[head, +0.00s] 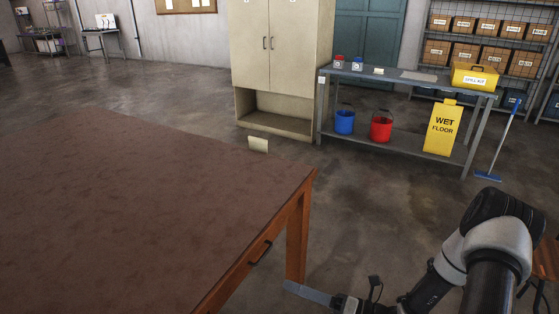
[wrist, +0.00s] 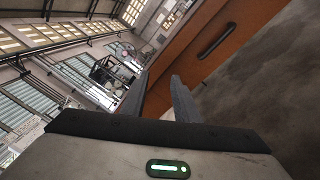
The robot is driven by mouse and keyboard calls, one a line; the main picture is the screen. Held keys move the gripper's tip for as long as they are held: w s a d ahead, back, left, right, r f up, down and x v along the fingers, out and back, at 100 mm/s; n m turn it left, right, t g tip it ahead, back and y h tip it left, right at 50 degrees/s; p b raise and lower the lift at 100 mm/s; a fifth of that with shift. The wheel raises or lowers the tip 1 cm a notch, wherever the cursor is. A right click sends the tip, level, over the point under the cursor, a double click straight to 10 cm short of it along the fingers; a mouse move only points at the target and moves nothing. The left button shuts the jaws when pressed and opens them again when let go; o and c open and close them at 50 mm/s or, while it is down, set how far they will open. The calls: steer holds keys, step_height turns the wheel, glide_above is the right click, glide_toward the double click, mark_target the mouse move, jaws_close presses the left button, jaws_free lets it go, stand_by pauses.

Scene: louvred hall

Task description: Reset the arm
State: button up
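My gripper (head: 292,286) is low at the bottom of the head view, close to the near leg of the brown-topped table (head: 130,215). My arm reaches to it from the lower right. In the wrist view my gripper (wrist: 158,84) shows two grey fingers standing apart, with nothing between them. I cannot tell whether the fingers touch the table.
A blue broom (head: 488,176) leans there. Concrete floor between is clear.

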steer(key=s+r+n+g+h, duration=0.9)
steer(key=r+n, duration=0.4)
steer(key=n, duration=0.7)
steer(key=s+d+r+n+t+h, duration=0.3)
steer(key=d+r+n+t+h, duration=0.15)
steer(key=r+n, duration=0.3)
steer(key=s+d+r+n+t+h, duration=0.3)
steer(key=d+r+n+h, duration=0.15)
steer(key=r+n, duration=0.35)
step_height(320, 180, up, 24)
steer(key=m+p, duration=0.1)
steer(key=p, duration=2.2)
steer(key=shift+w+r+p, duration=0.15)
steer(key=shift+w+p, duration=0.15)
steer(key=shift+p, duration=0.1)
